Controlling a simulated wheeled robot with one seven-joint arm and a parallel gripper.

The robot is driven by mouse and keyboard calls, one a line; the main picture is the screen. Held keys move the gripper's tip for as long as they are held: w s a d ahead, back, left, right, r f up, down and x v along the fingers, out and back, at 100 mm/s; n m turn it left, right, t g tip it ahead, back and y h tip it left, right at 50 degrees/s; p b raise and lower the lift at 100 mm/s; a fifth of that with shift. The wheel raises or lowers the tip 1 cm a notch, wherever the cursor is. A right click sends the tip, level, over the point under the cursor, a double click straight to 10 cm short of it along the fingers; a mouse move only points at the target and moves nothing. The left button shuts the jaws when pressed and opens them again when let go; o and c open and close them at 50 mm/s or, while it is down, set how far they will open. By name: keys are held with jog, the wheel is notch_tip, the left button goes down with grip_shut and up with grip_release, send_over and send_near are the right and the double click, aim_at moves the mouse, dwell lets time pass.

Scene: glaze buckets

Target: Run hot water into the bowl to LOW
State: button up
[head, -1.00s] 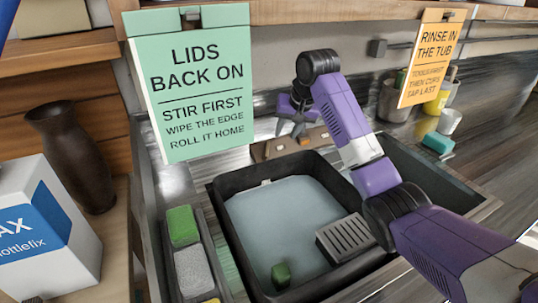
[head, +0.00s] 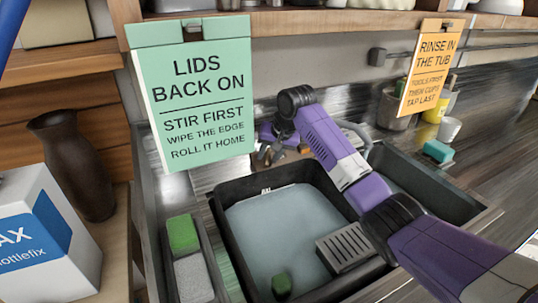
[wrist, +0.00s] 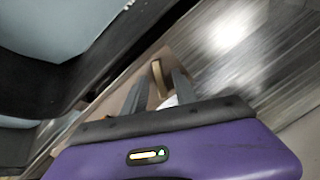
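The bowl (head: 225,213), a black square tub in the sink, holds pale blue-grey water; a small mark shows on its back inner wall, too small to read. A grey curved spout (head: 362,135) shows partly behind my arm. My gripper (head: 268,153) is low behind the bowl's back edge, over a brown tap ledge. In the wrist view my two grey fingers (wrist: 160,92) stand apart, with a tan upright lever (wrist: 157,75) between or just beyond them. I cannot tell whether they touch it. No stream of water is visible.
A green sponge (head: 183,233) lies in the caddy left of the bowl. A green sign (head: 193,90) hangs left of my gripper. A teal sponge (head: 437,151) and cups stand at right.

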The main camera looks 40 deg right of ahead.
jog(key=shift+c, duration=0.4)
grip_shut()
jog(key=shift+r+m+p, duration=0.15)
jog(key=shift+m+p, duration=0.25)
jog(key=shift+p, duration=0.25)
jog(key=shift+m+p, duration=0.6)
jog(key=shift+p, duration=0.3)
jog(key=m+p, duration=0.3)
jog(key=p, duration=0.1)
jog(key=shift+s+t+y, duration=0.15)
jog(key=shift+t+y, duration=0.15)
jog(key=m+p, duration=0.3)
jog(key=shift+d+m+t, duration=0.1)
jog(key=shift+m+t, duration=0.3)
jog(key=shift+s+f+m+p, duration=0.1)
jog(key=shift+f+m+p, duration=0.05)
jog(key=shift+m+p, duration=0.55)
jog(key=shift+s+f+m+p, duration=0.1)
jog(key=shift+m+p, duration=0.4)
jog(key=shift+m, duration=0.3)
jog(key=shift+d+f+m+t, duration=0.1)
jog(key=shift+m+t, duration=0.2)
